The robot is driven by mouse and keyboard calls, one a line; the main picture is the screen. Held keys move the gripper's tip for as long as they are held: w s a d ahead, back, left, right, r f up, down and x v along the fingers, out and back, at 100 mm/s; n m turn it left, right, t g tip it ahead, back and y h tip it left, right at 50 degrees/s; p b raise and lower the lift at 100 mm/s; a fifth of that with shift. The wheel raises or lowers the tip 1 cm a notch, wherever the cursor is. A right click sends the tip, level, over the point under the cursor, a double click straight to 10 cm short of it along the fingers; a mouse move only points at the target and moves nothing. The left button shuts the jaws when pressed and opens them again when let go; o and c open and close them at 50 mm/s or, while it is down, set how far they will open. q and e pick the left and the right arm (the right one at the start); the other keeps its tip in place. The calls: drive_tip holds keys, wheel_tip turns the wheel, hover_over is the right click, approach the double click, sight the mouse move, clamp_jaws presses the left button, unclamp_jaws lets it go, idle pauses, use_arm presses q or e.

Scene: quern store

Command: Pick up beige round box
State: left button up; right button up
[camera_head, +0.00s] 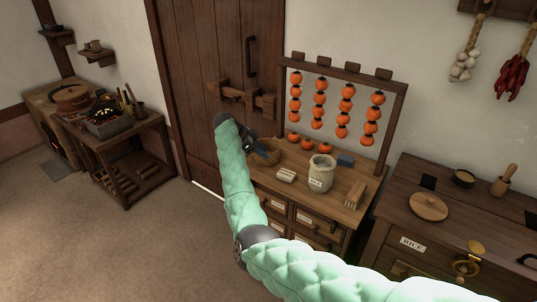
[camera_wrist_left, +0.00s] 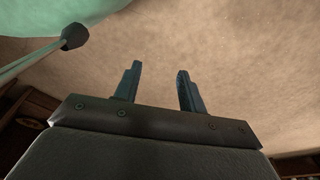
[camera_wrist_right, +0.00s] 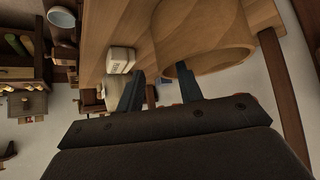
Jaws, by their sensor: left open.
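A tan round open container (camera_head: 273,160), which best fits the beige round box, stands at the left end of the low wooden cabinet top. It fills the upper right of the right wrist view (camera_wrist_right: 212,22). My right gripper (camera_head: 264,153) is at this container; its fingers (camera_wrist_right: 161,69) are apart, with the right one overlapping the container's rim. Whether they touch it I cannot tell. My left gripper (camera_wrist_left: 160,66) is open and empty, over bare floor.
A cream labelled jar (camera_head: 321,173) and a small pale block (camera_head: 286,174) stand beside the container. A rack of hanging orange fruit (camera_head: 346,92) rises behind. A darker chest (camera_head: 450,228) with a round lid (camera_head: 429,207) stands to the right. The floor at left is clear.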

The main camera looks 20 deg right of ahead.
sight(273, 158)
drive_tip(key=p+x, duration=0.3)
drive_tip(key=x, duration=0.1)
drive_tip(key=shift+w, duration=0.2)
use_arm(q)
drive_tip(key=s+a+f, duration=0.2)
drive_tip(key=s+f, duration=0.1)
drive_tip(key=s, duration=0.4)
drive_tip(key=shift+s+a, duration=0.15)
use_arm(e)
drive_tip(key=shift+d+f, duration=0.1)
drive_tip(key=shift+f, duration=0.3)
drive_tip(key=shift+c, duration=0.3)
clamp_jaws()
